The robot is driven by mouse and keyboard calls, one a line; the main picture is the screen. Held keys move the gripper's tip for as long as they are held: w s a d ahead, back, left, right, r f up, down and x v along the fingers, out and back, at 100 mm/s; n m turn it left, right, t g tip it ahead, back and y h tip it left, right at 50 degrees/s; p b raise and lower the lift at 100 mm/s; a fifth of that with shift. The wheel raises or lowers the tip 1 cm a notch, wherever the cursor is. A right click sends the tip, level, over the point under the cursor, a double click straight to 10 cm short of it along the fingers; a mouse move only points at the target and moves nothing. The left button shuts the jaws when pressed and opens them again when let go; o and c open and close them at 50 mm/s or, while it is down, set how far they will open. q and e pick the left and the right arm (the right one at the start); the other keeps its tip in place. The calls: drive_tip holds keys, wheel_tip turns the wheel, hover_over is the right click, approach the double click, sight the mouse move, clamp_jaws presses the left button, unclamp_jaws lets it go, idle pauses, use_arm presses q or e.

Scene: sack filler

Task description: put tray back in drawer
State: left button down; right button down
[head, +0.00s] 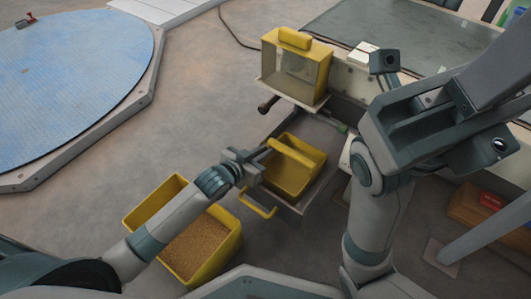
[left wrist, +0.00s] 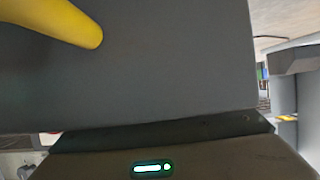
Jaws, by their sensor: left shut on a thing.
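The yellow tray (head: 287,181) is in the head view, over or inside the pulled-out grey drawer (head: 312,194) below the machine. I cannot tell whether it rests on the drawer floor. The drawer's yellow handle (head: 257,205) sticks out at its front left. My left gripper (head: 264,158) is shut on the yellow bar handle (head: 292,153) at the tray's top; its fingertips are small and partly hidden. The left wrist view shows a rounded yellow bar (left wrist: 65,22) before a large grey surface.
A yellow bin of brown grain (head: 205,245) stands on the floor under my left forearm. The yellow hopper box (head: 297,65) stands above and behind the drawer. A blue round platform (head: 75,75) is at the left. Bare floor lies between.

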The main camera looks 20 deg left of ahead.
use_arm(q)
drive_tip(key=shift+r, duration=0.1)
drive_tip(key=c, duration=1.9)
unclamp_jaws()
drive_tip(key=shift+o, duration=0.4)
